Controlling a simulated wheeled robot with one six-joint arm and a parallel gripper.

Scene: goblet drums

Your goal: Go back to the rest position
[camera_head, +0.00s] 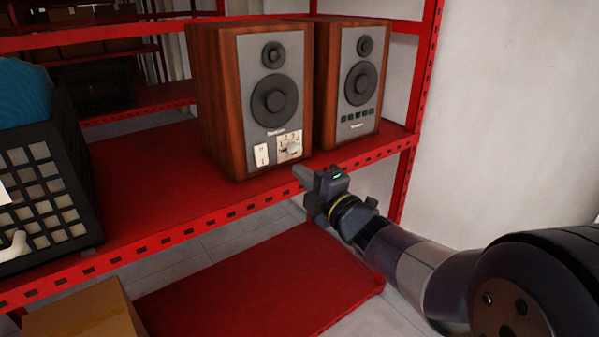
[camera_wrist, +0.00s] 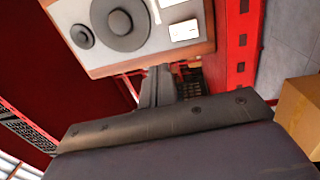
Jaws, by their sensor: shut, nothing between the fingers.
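My gripper (camera_head: 301,173) is in front of the red shelf's front edge, just below the near wooden speaker. Its fingers are together and hold nothing. My arm reaches in from the lower right of the head view.
The near speaker (camera_head: 272,60) has a switch and a dial low on its front. A second speaker (camera_head: 357,70) stands right of it on the red shelf (camera_head: 150,190). A black crate (camera_head: 82,150) is at left. A cardboard box (camera_head: 85,310) is below.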

